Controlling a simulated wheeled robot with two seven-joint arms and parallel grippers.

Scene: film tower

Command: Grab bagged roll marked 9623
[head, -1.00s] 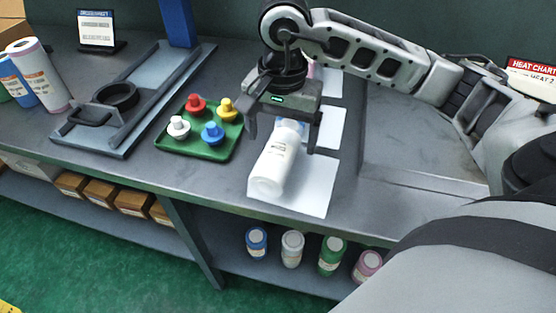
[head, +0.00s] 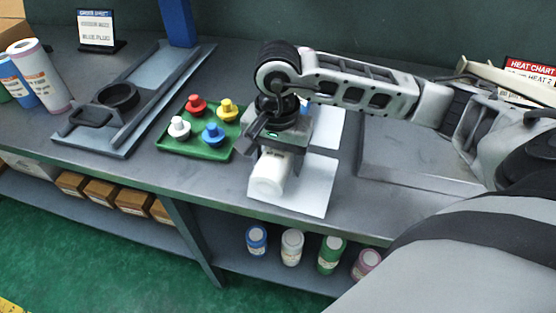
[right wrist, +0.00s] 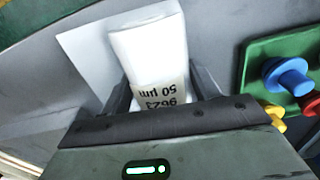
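The white bagged roll (head: 267,182) lies on a white sheet (head: 316,190) on the bench, its round end facing the front edge. In the right wrist view the roll (right wrist: 148,48) carries a label reading 9623 and 50 µm, upside down. My right gripper (head: 273,153) is over the roll's back part and hides it in the head view. In the right wrist view its fingers (right wrist: 161,85) stand on either side of the roll, with a small gap at the right finger. It looks open. My left gripper is out of view.
A green tray (head: 175,149) with red, yellow, white and blue plugs is just left of the gripper. A sealer-like frame (head: 125,125) and standing rolls (head: 48,75) are farther left. Several rolls stand on the shelf below.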

